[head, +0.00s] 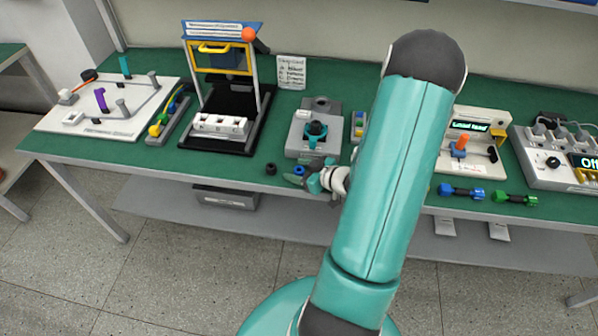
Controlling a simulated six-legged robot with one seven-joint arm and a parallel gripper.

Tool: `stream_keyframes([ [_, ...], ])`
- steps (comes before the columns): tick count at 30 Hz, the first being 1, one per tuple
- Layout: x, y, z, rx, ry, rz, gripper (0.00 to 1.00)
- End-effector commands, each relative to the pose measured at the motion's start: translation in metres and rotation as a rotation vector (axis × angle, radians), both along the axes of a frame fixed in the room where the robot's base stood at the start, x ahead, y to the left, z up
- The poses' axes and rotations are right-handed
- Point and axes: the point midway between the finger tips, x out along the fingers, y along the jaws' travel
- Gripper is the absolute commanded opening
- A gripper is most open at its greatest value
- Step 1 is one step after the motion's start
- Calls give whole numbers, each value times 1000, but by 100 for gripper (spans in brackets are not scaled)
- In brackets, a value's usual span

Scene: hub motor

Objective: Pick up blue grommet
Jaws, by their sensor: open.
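A small blue grommet (299,170) lies on the green bench top near its front edge, in front of the grey fixture. My gripper (301,172) reaches in from the right with its fingers pointing left, right at the grommet. The gripper is open. The fingers and grommet are small and overlap in this view, so I cannot tell whether they touch.
A small black ring-like part (270,169) lies just left of my gripper. The grey fixture (301,146) with a teal and black part stands behind it. A black press-like stand (225,108) is further left. Blue (461,191) and green (514,198) dumbbell-shaped parts lie to the right.

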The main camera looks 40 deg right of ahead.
Motion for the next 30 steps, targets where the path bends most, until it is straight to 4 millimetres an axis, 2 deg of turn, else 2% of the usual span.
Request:
stream_keyframes([
  [2, 0, 0, 0, 0, 0, 0, 53],
  [9, -1, 0, 0, 1, 0, 0, 8],
  [20, 0, 0, 1, 0, 0, 0, 8],
  [30, 9, 3, 7, 0, 1, 0, 8],
])
